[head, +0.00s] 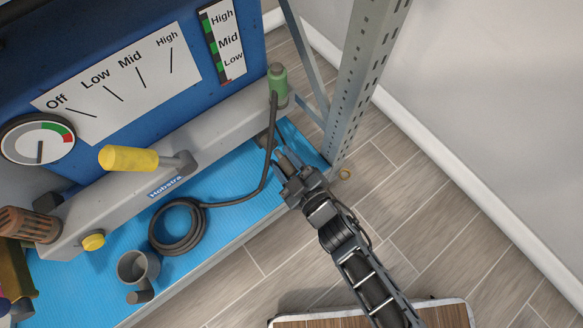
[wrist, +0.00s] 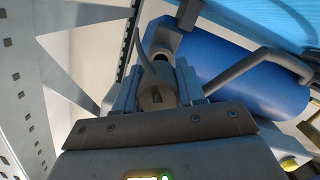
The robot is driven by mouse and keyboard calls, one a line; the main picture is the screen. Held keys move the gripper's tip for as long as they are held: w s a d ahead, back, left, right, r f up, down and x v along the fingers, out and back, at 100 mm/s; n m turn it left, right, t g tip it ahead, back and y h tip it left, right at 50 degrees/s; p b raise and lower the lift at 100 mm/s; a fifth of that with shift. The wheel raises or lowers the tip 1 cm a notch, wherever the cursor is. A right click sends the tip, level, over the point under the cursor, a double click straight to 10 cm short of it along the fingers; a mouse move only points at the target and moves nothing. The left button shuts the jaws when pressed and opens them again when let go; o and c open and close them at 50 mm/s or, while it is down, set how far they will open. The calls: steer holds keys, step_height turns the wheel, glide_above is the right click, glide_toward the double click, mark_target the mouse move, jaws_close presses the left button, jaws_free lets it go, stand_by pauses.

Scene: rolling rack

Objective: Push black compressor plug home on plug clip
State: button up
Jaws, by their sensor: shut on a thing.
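My gripper (head: 283,163) is at the front right corner of the blue shelf, beside the rack post. Its jaws are shut on a dark grey cylindrical piece (head: 287,157), which I take to be the black compressor plug. The jaws and plug hide the contact, so I cannot tell how deep the plug sits.
The perforated rack post (head: 362,75) stands close right of my gripper. A yellow-handled lever (head: 130,158) and a grey cup (head: 137,267) are farther left.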

steer(key=shift+w+a+f, duration=0.1)
steer(key=shift+w+a, duration=0.1)
steer(key=shift+w, duration=0.15)
stand_by(0.3)
steer(key=shift+w+a+b, duration=0.2)
steer(key=shift+w+b, duration=0.05)
steer(key=shift+b, duration=0.05)
steer(key=shift+w+a, duration=0.2)
steer(key=shift+w, duration=0.1)
steer(key=shift+s+d, duration=0.1)
steer(key=shift+p+v, duration=0.35)
steer(key=shift+v, duration=0.4)
steer(key=shift+w, duration=0.3)
steer(key=shift+w+a+b, duration=0.25)
steer(key=shift+a+b, duration=0.05)
steer(key=shift+w+a, duration=0.15)
steer(key=shift+w, duration=0.05)
